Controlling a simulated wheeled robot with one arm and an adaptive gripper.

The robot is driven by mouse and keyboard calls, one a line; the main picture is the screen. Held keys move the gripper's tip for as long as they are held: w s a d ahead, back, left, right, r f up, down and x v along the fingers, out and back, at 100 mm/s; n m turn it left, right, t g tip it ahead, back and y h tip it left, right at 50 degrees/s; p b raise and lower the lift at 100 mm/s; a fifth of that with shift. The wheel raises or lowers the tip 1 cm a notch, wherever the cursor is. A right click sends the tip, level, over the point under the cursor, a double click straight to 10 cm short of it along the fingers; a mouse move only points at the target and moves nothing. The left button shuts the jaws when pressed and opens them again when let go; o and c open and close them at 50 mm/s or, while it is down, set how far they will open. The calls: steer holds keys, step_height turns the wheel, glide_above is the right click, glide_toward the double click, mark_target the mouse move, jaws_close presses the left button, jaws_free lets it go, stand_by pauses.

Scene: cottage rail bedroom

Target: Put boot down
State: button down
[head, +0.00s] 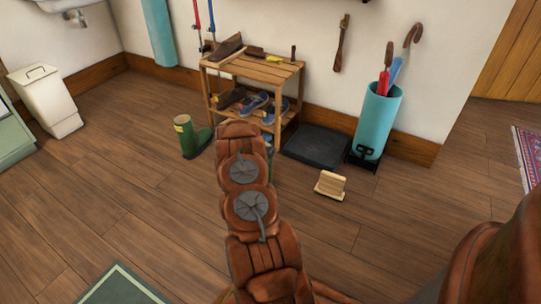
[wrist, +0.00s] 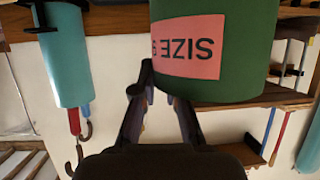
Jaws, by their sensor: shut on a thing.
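A green boot with a pink size label (wrist: 225,60) fills the top middle of the wrist view, which is upside down. My gripper (wrist: 163,88) is shut on this boot; one dark fingertip shows against its side, and the exact grip is partly hidden. In the head view my brown arm covers the gripper and most of the held boot. Another green boot with a yellow label (head: 190,137) stands upright on the floor to the left of my arm.
A wooden shoe rack (head: 270,72) with several shoes stands against the wall behind my arm. The left floor is mostly clear.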

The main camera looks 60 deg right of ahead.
steer(key=shift+f, duration=0.6)
steer(key=c, duration=1.2)
jaws_free()
steer(key=shift+a+r, duration=0.1)
